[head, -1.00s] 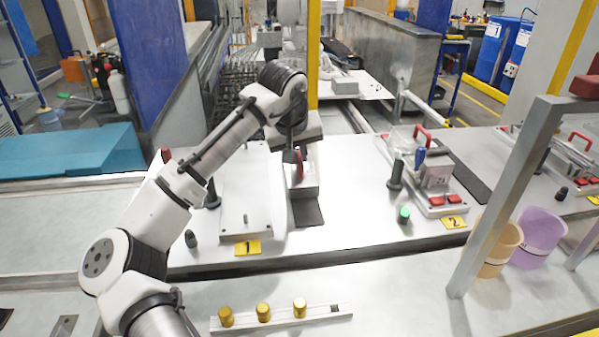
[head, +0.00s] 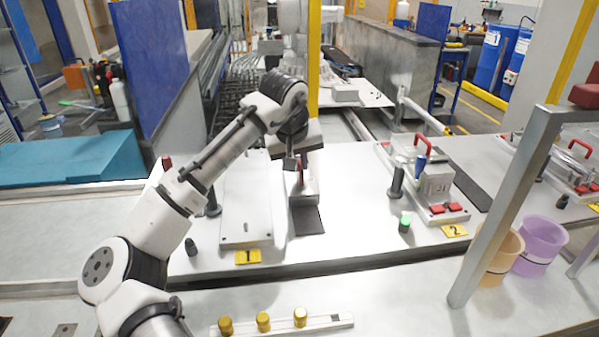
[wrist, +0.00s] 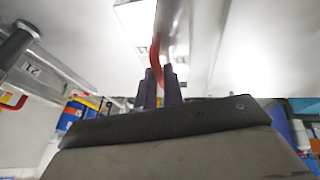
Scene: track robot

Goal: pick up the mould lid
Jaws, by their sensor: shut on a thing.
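The mould lid (head: 305,193) is a pale metal block with a red handle, at the dark pad just right of the station 1 plate. My gripper (head: 299,168) is above it, pointing down, with its fingers shut on the red handle. In the wrist view the two dark fingers (wrist: 160,88) meet at the red handle (wrist: 155,60), and a pale part of the lid (wrist: 136,22) shows beyond. The wrist partly hides the top of the lid in the head view. I cannot tell whether the lid is clear of the pad.
The flat station 1 plate (head: 246,205) lies left of the lid, with dark posts beside it. Station 2 (head: 437,187) stands to the right with a dark post (head: 397,180) and green button (head: 405,221). A rail with gold cylinders (head: 263,322) is in front.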

